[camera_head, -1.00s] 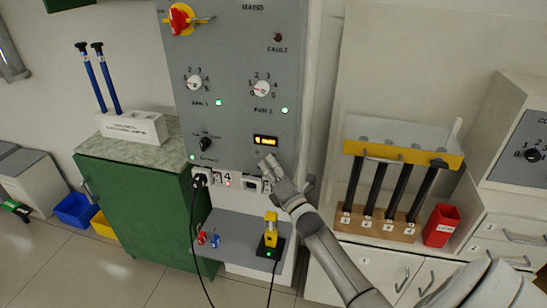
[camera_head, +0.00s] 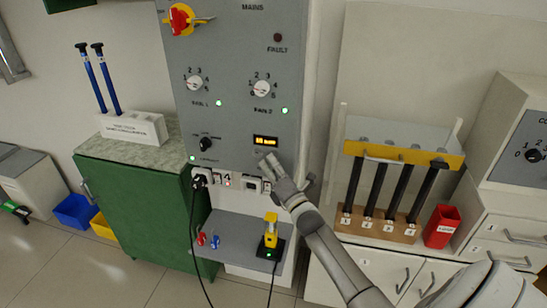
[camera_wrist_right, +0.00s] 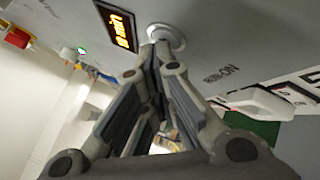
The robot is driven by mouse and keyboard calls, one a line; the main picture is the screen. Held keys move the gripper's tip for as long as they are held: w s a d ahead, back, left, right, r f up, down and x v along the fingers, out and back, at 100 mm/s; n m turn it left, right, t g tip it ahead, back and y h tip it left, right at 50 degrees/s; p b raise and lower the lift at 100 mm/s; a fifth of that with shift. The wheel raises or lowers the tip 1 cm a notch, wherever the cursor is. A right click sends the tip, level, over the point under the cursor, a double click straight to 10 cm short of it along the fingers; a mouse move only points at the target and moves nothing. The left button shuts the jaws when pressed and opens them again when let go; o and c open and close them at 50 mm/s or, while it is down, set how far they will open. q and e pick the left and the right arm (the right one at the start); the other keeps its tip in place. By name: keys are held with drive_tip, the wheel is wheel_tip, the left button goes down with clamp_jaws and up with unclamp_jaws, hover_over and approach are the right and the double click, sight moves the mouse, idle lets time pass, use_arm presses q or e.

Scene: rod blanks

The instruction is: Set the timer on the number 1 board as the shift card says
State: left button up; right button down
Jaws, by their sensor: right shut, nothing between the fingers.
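The grey board (camera_head: 238,110) carries a small black timer display (camera_head: 265,141) with lit orange characters too small to read. The display also shows in the right wrist view (camera_wrist_right: 118,25), tilted and cut by the top edge. My right gripper (camera_head: 266,160) is shut and empty, just below the display. In the right wrist view my fingertips (camera_wrist_right: 158,46) are at a round pale button (camera_wrist_right: 168,38) beside the display, and partly cover it. Whether they touch it or press it in, I cannot tell. My left gripper is out of view. No shift card is recognisable.
Two dials, FAN 1 (camera_head: 195,84) and FAN 2 (camera_head: 262,88), a black knob (camera_head: 206,144) and a red-yellow mains switch (camera_head: 181,17) are on the board. Sockets and switches line its lower edge. A shelf (camera_head: 235,232) with a yellow device (camera_head: 271,230) juts out below.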

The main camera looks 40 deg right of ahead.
idle(0.3)
drive_tip(key=shift+s+a+p, duration=0.35)
drive_tip(key=shift+s+a, duration=0.2)
drive_tip(key=s+a+p, duration=0.1)
drive_tip(key=s+a, duration=0.2)
drive_tip(key=shift+s+a+p, duration=0.1)
drive_tip(key=shift+a+p, duration=0.25)
drive_tip(key=shift+a, duration=0.05)
idle(0.9)
